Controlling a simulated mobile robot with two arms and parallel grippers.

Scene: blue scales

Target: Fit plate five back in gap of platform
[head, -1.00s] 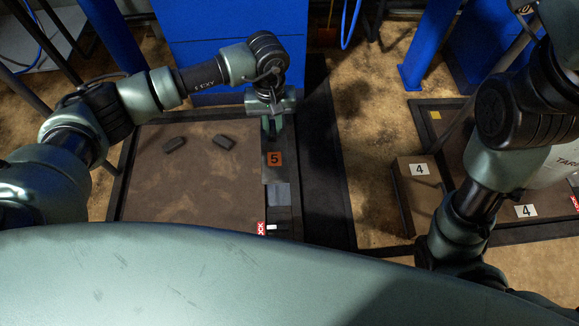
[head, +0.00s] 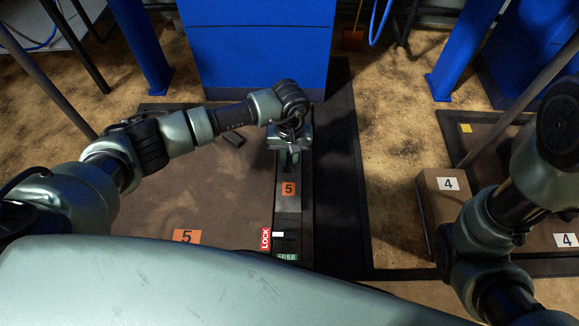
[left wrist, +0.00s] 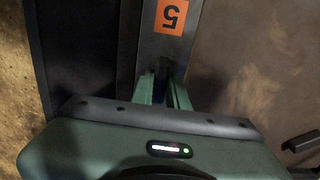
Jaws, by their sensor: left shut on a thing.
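Plate five (head: 288,173), a narrow grey strip with an orange 5 label, lies lengthwise along the right side of the brown platform (head: 240,190). It also shows in the left wrist view (left wrist: 158,48), running away from my gripper. My left gripper (head: 291,149) is at the plate's far end, its green fingers (left wrist: 163,92) close together on something dark there. The plate lines up with the gap strip, but I cannot tell whether it is seated or held just above. The platform bears its own orange 5 label. My right gripper is out of view.
Red LOCK (head: 265,239) and green FREE (head: 286,257) labels mark the platform's near right corner, with a white piece beside LOCK. A dark block (head: 234,140) lies on the platform. A box labelled 4 (head: 440,207) stands right. A blue cabinet (head: 258,50) is behind.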

